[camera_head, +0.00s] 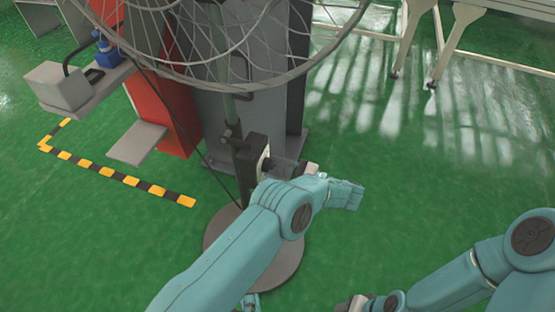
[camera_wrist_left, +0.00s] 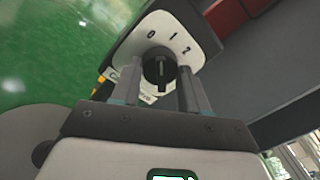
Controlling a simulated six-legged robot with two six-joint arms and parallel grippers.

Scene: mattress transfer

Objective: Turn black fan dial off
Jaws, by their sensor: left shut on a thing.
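The fan has a wire cage (camera_head: 225,72), a dark control box (camera_head: 247,155) on its pole and a round base (camera_head: 285,268). The black dial (camera_wrist_left: 158,68) sits on a white plate (camera_wrist_left: 200,38) marked 0, 1 and 2. Its ridge points up towards the numbers, but I cannot tell exactly which one. My left gripper (camera_wrist_left: 158,80) is shut on the dial, one finger on each side. In the head view my left gripper (camera_head: 279,167) reaches the front of the box, its fingertips hard to see. My right gripper (camera_head: 350,303) is at the bottom edge, mostly cut off.
A grey and red cabinet (camera_head: 165,95) stands behind the fan. A shelf with a blue item (camera_head: 107,52) is at upper left. A yellow-black floor strip (camera_head: 130,181) lies left. A pale table frame (camera_head: 450,45) stands at upper right. The green floor at right is clear.

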